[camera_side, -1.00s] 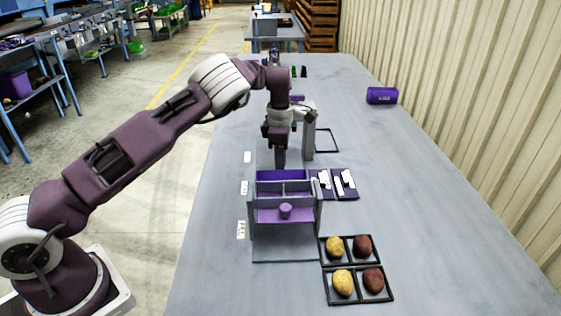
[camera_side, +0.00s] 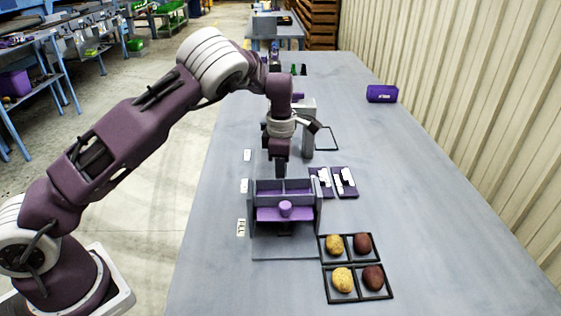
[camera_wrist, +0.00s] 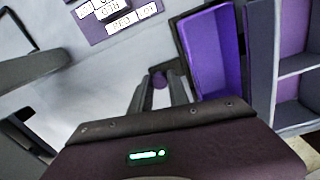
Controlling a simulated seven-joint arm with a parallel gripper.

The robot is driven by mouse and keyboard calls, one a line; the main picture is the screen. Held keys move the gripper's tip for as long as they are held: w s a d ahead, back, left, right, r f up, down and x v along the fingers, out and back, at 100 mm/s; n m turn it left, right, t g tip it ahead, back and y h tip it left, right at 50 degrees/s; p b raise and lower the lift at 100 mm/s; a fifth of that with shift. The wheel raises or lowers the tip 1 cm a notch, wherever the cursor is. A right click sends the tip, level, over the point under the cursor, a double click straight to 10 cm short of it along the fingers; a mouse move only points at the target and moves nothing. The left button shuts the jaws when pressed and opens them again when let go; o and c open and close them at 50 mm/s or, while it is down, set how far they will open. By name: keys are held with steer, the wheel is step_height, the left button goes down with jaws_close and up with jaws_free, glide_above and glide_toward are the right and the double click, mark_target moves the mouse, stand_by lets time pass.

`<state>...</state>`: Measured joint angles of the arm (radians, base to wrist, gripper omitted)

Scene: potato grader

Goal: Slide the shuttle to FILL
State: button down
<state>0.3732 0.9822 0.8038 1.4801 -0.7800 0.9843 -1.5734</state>
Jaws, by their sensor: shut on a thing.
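The shuttle seems to be the purple, divided tray part (camera_side: 284,185) in a grey frame (camera_side: 318,212) on the table. A purple round knob (camera_side: 285,208) on its near side stands free of my gripper. My gripper (camera_side: 281,170) points down at the far side of this unit. In the wrist view my fingers (camera_wrist: 159,92) are closed around a small purple knob (camera_wrist: 158,80), beside the purple tray wall (camera_wrist: 202,50). The side view hides this grip. Several white labels, one of them here (camera_side: 241,228), lie along the left side; I cannot read them.
Purple plates with white tags (camera_side: 345,182) lie right of the unit. Two black trays, the nearer here (camera_side: 329,297), hold potatoes. A grey post (camera_side: 308,140) stands close behind my gripper. A purple roll (camera_side: 382,94) lies far right.

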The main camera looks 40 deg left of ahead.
steer(key=s+d, duration=0.4)
steer(key=c, duration=1.3)
jaws_free()
steer(key=shift+o, duration=0.2)
step_height(320, 180, up, 7)
